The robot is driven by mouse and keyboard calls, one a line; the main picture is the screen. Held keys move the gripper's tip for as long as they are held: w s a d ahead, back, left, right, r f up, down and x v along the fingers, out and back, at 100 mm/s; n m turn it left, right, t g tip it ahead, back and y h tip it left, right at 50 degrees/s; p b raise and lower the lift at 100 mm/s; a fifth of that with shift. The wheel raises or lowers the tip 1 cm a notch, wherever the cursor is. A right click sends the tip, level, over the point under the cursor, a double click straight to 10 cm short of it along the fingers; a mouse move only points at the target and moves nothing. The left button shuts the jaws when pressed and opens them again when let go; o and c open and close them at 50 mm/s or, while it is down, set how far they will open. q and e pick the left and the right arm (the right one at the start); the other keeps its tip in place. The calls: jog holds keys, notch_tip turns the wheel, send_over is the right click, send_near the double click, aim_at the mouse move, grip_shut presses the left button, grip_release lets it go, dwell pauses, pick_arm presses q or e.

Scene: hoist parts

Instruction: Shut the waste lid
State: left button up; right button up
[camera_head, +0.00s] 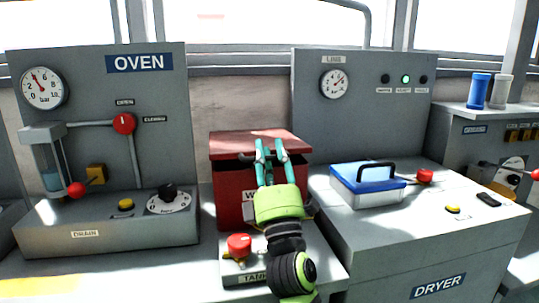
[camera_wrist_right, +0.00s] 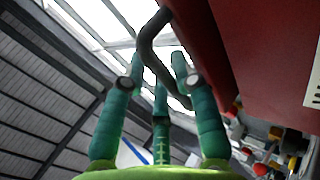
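The waste bin (camera_head: 229,198) is a red box with a partly hidden white label, at the middle of the head view. Its red lid (camera_head: 240,141) lies over the top, with a dark gap showing under its front edge. My right gripper (camera_head: 271,147), green with teal fingers, is at the front of the lid with its fingers pointing up and apart. In the right wrist view, a dark bent handle (camera_wrist_right: 147,42) on the red surface (camera_wrist_right: 265,70) passes between the open fingertips (camera_wrist_right: 158,72). Whether they touch it I cannot tell. My left gripper is out of view.
A red knob (camera_head: 239,244) stands in front of the bin, left of my right arm. The oven panel (camera_head: 90,90) is on the left. The dryer bench (camera_head: 400,230) is on the right, with a blue-lidded box (camera_head: 368,190) close to the bin.

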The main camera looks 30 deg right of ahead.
jog(key=shift+f, duration=0.1)
jog(key=shift+s+f, duration=0.2)
jog(key=shift+f, duration=0.1)
jog(key=shift+o, duration=0.2)
jog(key=f, duration=0.1)
jog(key=s+f, duration=0.1)
jog(key=f, duration=0.1)
jog(key=a+f, duration=0.1)
jog(key=shift+s+f, duration=0.15)
jog(key=shift+f, duration=0.25)
jog(key=s, duration=0.3)
jog(key=s+r, duration=0.1)
jog(key=shift+s+a, duration=0.3)
jog(key=shift+s, duration=0.05)
jog(key=shift+c, duration=0.2)
jog(key=shift+w+f, duration=0.2)
jog(key=shift+w, duration=0.25)
